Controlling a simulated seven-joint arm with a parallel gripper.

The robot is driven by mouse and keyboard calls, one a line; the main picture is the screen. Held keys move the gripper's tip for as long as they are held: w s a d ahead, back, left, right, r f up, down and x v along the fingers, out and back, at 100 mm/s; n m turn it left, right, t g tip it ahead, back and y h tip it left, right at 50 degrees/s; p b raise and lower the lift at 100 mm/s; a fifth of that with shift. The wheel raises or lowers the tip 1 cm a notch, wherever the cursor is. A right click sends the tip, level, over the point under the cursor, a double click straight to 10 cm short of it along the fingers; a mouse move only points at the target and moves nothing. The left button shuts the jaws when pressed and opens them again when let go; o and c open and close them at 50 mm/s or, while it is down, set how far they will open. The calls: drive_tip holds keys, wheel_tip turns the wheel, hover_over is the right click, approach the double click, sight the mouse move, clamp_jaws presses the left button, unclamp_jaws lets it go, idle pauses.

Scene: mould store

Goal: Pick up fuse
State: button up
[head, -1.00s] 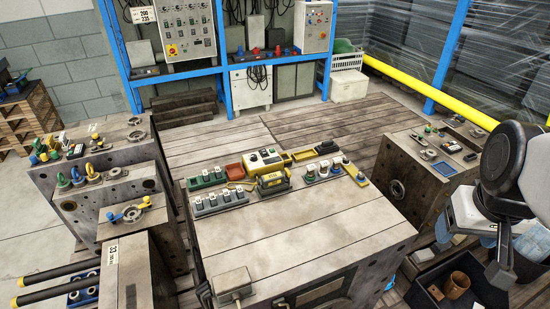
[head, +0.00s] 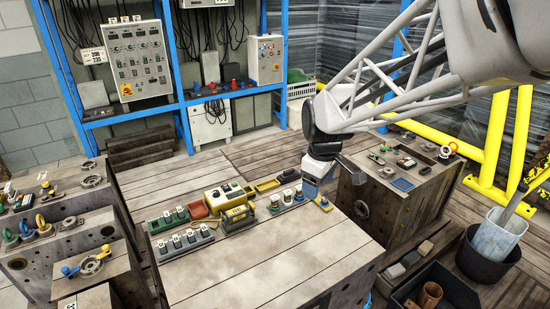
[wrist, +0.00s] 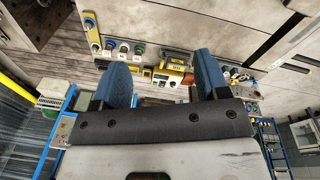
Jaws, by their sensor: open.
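No single part can be told for certain as the fuse. A row of small white-capped, fuse-like parts (head: 287,195) stands on the right part of the block top, and the row also shows in the wrist view (wrist: 124,47). My gripper (head: 312,188) is above the right end of this row in the head view, its blue fingers pointing down. In the wrist view my gripper (wrist: 163,72) has its two blue fingers wide apart with nothing held. The left finger reaches close below the row in that picture. Contact cannot be told.
A yellow device (head: 238,217), a yellow control box (head: 225,194), a red tray (head: 194,209) and grey switches (head: 185,241) crowd the back of the metal block (head: 255,265). Its front top is bare. Another block (head: 408,190) stands at right, and a black bin (head: 435,290) lies below.

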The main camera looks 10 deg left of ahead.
drive_tip(key=w+a+f+n, duration=0.3)
drive_tip(key=a+f, duration=0.2)
drive_tip(key=a, duration=0.4)
drive_tip(key=w+a+f+n, duration=0.3)
drive_tip(key=a+f+n, duration=0.1)
drive_tip(key=a, duration=0.5)
drive_tip(key=n+g, duration=0.1)
drive_tip(key=n, duration=0.6)
hover_over(204, 228)
drive_tip(key=shift+h, duration=0.3)
wheel_tip(204, 228, down, 14)
drive_tip(key=shift+a+f, duration=0.15)
drive_tip(key=shift+f, duration=0.05)
drive_tip(key=shift+f, duration=0.1)
drive_tip(key=shift+w+f, duration=0.1)
drive_tip(key=shift+f, duration=1.1)
drive_tip(key=shift+f, duration=0.15)
drive_tip(key=shift+f, duration=2.45)
